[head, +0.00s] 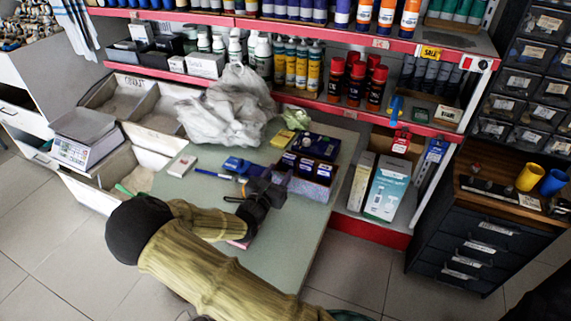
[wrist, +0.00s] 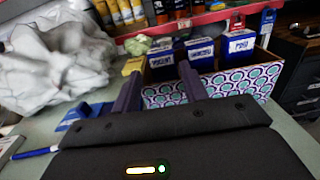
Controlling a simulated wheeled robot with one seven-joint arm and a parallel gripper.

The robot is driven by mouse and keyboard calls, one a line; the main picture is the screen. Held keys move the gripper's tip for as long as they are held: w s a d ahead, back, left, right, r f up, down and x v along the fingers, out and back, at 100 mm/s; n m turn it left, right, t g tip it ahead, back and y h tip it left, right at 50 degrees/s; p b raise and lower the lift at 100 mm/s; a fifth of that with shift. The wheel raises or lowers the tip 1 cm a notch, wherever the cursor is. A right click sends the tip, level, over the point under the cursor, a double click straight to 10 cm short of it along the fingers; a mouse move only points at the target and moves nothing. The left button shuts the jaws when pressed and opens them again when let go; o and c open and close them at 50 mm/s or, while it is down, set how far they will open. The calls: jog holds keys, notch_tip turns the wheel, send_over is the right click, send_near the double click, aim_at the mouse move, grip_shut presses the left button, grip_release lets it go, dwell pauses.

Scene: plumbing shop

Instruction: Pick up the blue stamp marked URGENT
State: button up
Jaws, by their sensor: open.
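A patterned box (wrist: 215,84) on the table holds a row of dark stamps with blue and white labels; it also shows in the head view (head: 310,187). In the wrist view the left label, on the stamp that seems to read URGENT (wrist: 161,60), is blurred. A middle stamp (wrist: 200,50) has a label I cannot read surely, and the right stamp (wrist: 239,44) seems to read PAID. My gripper (wrist: 158,72) is open and empty, just in front of the box. Its fingers point toward the left and middle stamps, and the right finger overlaps the box front. In the head view my gripper (head: 272,181) is at the box's left side.
A crumpled white plastic bag (head: 232,108) stands on the table's back left. A blue object (head: 243,166), a blue pen (head: 213,174) and a small white box (head: 182,166) lie left of my gripper. Red-edged shelves with bottles (head: 297,65) rise behind.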

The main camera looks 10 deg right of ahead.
aim_at(287, 160)
jog(key=x, duration=0.5)
jog(key=shift+r, duration=0.2)
jog(key=shift+d, duration=0.1)
jog(key=c, duration=0.6)
jog(key=shift+c, duration=0.2)
jog(key=shift+r, duration=0.1)
notch_tip(287, 160, up, 10)
jog(key=p, duration=0.1)
dwell(0.4)
